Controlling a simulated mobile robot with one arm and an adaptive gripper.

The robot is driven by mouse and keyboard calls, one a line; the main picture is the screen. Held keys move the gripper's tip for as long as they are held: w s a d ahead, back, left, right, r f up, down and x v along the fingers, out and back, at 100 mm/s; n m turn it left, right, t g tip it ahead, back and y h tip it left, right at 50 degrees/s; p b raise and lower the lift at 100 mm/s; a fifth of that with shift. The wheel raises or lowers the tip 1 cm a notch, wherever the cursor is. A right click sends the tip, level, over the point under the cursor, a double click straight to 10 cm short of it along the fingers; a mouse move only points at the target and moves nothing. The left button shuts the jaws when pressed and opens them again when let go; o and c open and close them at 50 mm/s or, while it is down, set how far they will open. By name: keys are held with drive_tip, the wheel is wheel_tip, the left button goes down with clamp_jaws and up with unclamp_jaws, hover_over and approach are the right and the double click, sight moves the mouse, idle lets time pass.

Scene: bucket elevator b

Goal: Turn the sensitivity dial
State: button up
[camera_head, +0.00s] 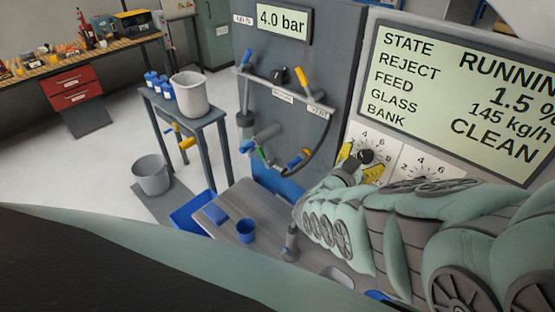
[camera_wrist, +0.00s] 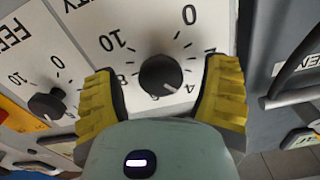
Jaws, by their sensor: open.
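The black dial knob (camera_wrist: 160,75) sits on a white plate with a printed scale from 0 to 10, in the middle of the wrist view. Its white pointer mark faces roughly the 4 to 6 part of the scale. My gripper (camera_wrist: 161,82) is open, with one yellow finger on each side of this knob and a visible gap to each. In the head view my gripper (camera_head: 361,162) is at the panel, around the dial knob (camera_head: 366,156) of the left dial.
A second dial (camera_wrist: 47,106), with a FEED label, is left of my gripper in the wrist view. A display (camera_head: 455,95) above the dials reads RUNNING, reject 1.5 %, feed 145 kg/h, bank CLEAN. A grey panel with valves (camera_head: 300,70) stands to the left.

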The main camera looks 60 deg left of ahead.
drive_tip(key=shift+w+a, duration=0.2)
drive_tip(key=shift+w, duration=0.15)
drive_tip(key=shift+o, duration=0.3)
drive_tip(key=c, duration=1.3)
drive_tip(key=shift+o, duration=0.2)
